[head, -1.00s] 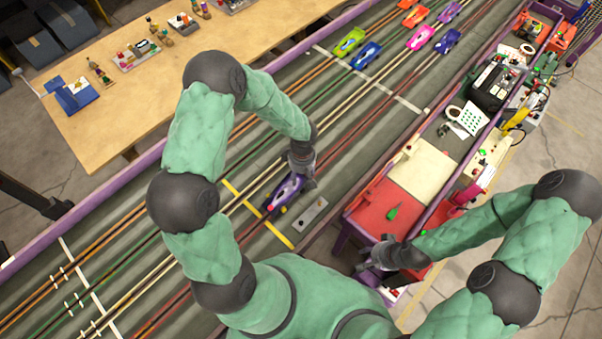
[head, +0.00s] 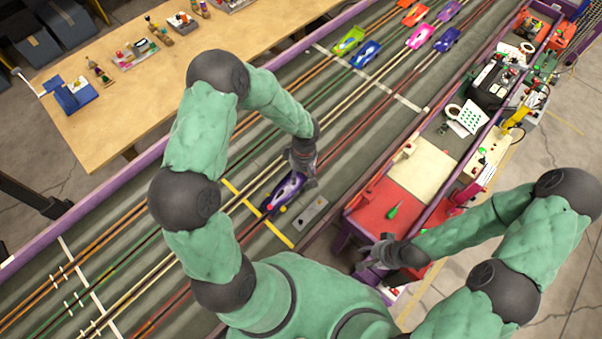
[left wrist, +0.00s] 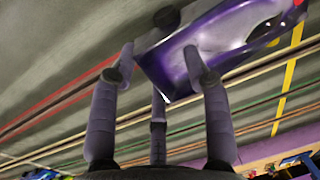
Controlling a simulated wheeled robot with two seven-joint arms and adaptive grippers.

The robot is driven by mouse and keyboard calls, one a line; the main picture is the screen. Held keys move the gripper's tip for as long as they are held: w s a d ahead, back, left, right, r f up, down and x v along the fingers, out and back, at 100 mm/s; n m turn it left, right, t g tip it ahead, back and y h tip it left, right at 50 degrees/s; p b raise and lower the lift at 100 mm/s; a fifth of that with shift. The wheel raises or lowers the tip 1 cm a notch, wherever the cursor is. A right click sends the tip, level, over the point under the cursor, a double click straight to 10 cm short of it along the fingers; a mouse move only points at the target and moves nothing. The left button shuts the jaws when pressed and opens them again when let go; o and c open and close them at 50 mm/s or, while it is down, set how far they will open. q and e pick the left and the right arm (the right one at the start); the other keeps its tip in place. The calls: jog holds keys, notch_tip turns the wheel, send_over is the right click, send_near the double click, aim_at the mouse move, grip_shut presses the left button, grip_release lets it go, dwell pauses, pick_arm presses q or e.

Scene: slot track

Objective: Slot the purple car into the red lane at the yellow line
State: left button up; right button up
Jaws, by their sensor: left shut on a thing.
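The purple car (head: 282,194), with white and dark markings, is held over the track beside the yellow line (head: 279,234), its front end close to the line. My left gripper (head: 301,172) is shut on the car's rear part. In the left wrist view the car (left wrist: 225,45) sits tilted at the fingertips (left wrist: 160,80), with the yellow line (left wrist: 289,75) at the right.
Several other cars, including a green one (head: 349,41) and a blue one (head: 366,54), stand farther up the track. A cluttered side tray (head: 421,168) runs along the right; a wooden table (head: 110,100) is at left.

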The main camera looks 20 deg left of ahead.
pick_arm(q)
jog(key=shift+d+b, duration=0.1)
jog(key=shift+b, duration=0.55)
pick_arm(e)
jog(key=shift+f, duration=0.65)
pick_arm(q)
jog(key=shift+f, duration=0.1)
pick_arm(e)
jog(key=shift+d+f, duration=0.1)
jog(key=shift+f, duration=0.15)
